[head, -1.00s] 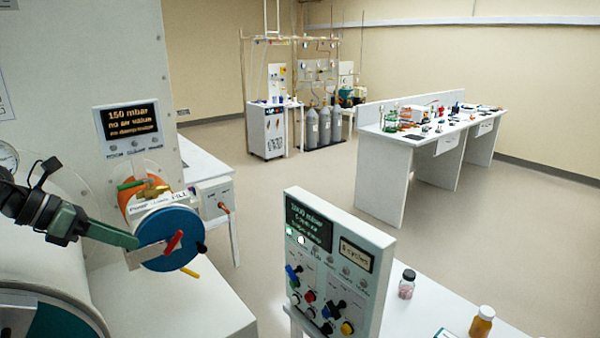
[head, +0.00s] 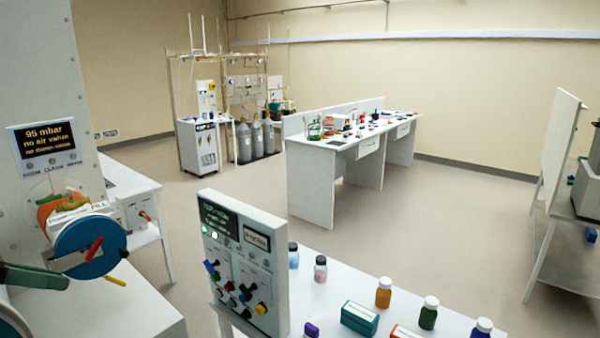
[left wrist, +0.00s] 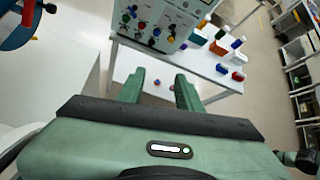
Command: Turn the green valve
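The control panel (head: 245,275) stands on the white table and carries several small coloured knobs, blue, red, yellow and black among them. A small green knob (head: 216,277) seems to sit below the blue one, but it is too small to make out well. The panel also shows at the top of the left wrist view (left wrist: 165,18). My left gripper (left wrist: 160,88) is open, with nothing between its green fingers. In the head view it is at the left edge, below and beside the blue-faced drum and well apart from the panel. My right gripper is not in view.
The blue-faced drum (head: 90,250) has a red handle (head: 93,250) and a yellow lever (head: 115,281). Several small bottles and a teal box (head: 360,318) stand on the white table (head: 330,270) right of the panel. Floor is clear between this table and the back bench (head: 310,180).

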